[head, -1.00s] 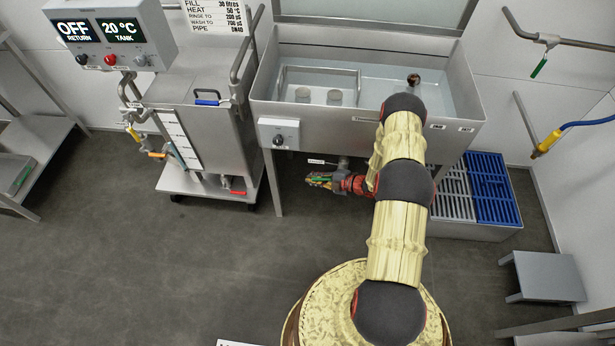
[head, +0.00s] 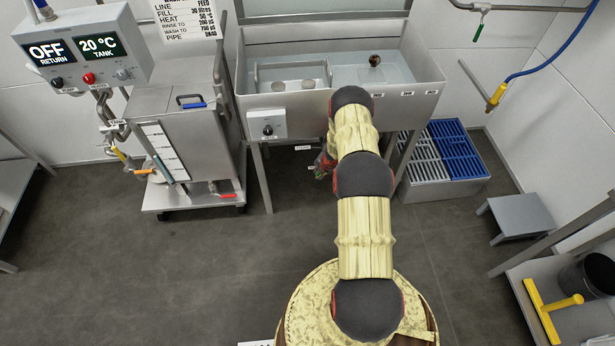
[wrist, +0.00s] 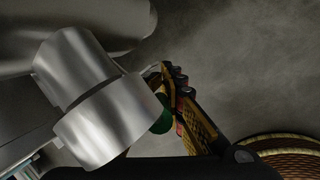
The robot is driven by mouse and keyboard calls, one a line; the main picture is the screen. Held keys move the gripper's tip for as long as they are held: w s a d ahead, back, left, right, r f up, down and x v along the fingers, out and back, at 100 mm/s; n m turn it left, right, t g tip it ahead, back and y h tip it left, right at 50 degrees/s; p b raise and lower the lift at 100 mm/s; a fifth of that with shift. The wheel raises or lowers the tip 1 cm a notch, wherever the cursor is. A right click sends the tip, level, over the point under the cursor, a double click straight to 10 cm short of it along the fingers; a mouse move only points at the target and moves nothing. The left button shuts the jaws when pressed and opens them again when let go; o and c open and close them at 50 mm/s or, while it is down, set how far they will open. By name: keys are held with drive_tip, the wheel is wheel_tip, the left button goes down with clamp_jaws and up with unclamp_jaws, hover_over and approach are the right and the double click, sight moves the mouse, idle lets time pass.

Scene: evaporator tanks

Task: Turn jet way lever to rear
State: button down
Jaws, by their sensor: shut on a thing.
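A green lever handle (wrist: 162,116) shows in the wrist view, beside a large steel valve body and pipe (wrist: 100,118) under the sink. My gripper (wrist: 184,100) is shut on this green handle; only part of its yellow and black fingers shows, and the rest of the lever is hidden. In the head view my gripper (head: 321,168) is low under the front of the steel sink (head: 345,100), largely covered by my arm. The lever itself cannot be made out clearly there.
A wheeled steel tank (head: 180,120) with red, orange and yellow valve handles stands left of the sink. A crate with grey and blue grates (head: 455,150) and a grey step stool (head: 517,216) stand to the right. The floor in front is clear.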

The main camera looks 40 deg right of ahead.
drive_tip(key=shift+s+d+f+n+g+h+b, duration=0.2)
drive_tip(key=shift+s+d+g+h+b, duration=0.5)
drive_tip(key=shift+d+h, duration=0.3)
drive_tip(key=shift+s+d+f+n+g+h+b, duration=0.2)
drive_tip(key=shift+s+d+g+h+b, duration=0.35)
drive_tip(key=shift+s+d+h, duration=0.4)
drive_tip(key=shift+w+d, duration=0.15)
drive_tip(key=shift+w, duration=0.05)
drive_tip(key=c, duration=1.8)
unclamp_jaws()
drive_tip(key=shift+c, duration=0.2)
drive_tip(key=shift+o, duration=0.2)
drive_tip(key=shift+r, duration=0.1)
drive_tip(key=v, duration=1.2)
drive_tip(key=shift+d, duration=0.1)
